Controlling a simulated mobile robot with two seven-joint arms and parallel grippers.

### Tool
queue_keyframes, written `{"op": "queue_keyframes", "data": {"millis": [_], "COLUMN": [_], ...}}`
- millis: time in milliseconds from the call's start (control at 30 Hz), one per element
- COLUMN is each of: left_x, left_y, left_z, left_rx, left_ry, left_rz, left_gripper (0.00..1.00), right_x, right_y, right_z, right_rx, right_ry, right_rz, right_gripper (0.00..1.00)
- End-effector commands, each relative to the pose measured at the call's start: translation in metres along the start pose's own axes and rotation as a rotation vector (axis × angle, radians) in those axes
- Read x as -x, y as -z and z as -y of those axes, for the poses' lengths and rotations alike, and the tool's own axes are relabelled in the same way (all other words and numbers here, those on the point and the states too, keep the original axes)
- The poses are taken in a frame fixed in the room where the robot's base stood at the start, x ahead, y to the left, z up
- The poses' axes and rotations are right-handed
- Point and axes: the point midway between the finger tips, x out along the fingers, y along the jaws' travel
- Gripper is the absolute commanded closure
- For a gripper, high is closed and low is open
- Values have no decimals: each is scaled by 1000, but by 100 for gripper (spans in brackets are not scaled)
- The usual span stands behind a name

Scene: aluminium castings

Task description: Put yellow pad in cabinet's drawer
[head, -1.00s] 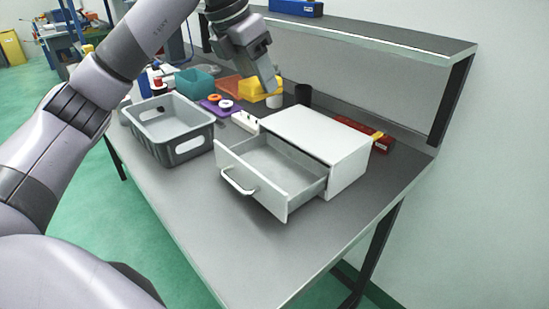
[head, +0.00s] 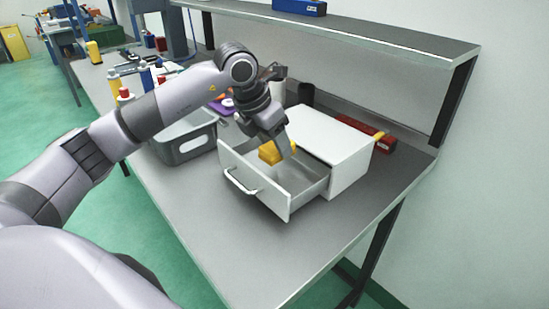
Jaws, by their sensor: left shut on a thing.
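The white cabinet (head: 338,148) stands on the grey workbench with its drawer (head: 252,192) pulled open toward the front left. The drawer's visible floor is bare. My left gripper (head: 277,151) points down over the back part of the open drawer. It is shut on the yellow pad (head: 269,153), which sits at the drawer opening, near the back left wall. I cannot tell whether the pad touches the drawer floor. The fingers partly cover the pad. My right gripper is out of view.
A grey crate (head: 186,150) stands left of the drawer, partly behind my left arm. A shelf (head: 400,40) runs above. The bench front (head: 240,245) is clear.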

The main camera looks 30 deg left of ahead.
Motion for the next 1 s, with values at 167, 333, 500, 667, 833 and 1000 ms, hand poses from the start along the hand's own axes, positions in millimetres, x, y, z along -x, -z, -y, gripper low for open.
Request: {"op": "queue_keyframes", "data": {"millis": [167, 333, 500, 667, 833, 1000], "left_x": [-17, -38, -43, -43, -45, -45], "left_y": [8, 16, 18, 18, 19, 19], "left_z": [-1, -3, -3, -3, -3, -3], "left_rx": [-1, 0, 0, 0, 0, 0], "left_ry": [0, 0, -1, -1, -1, 0], "left_rz": [-4, -2, 1, 1, 0, -1], "left_gripper": [91, 91, 91, 91, 26, 26], "right_x": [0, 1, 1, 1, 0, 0], "right_y": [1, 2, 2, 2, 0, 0], "right_z": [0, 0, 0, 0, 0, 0], "right_rx": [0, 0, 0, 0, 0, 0], "right_ry": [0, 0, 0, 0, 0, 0], "right_rz": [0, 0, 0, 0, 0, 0], "right_gripper": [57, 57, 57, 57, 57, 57]}}
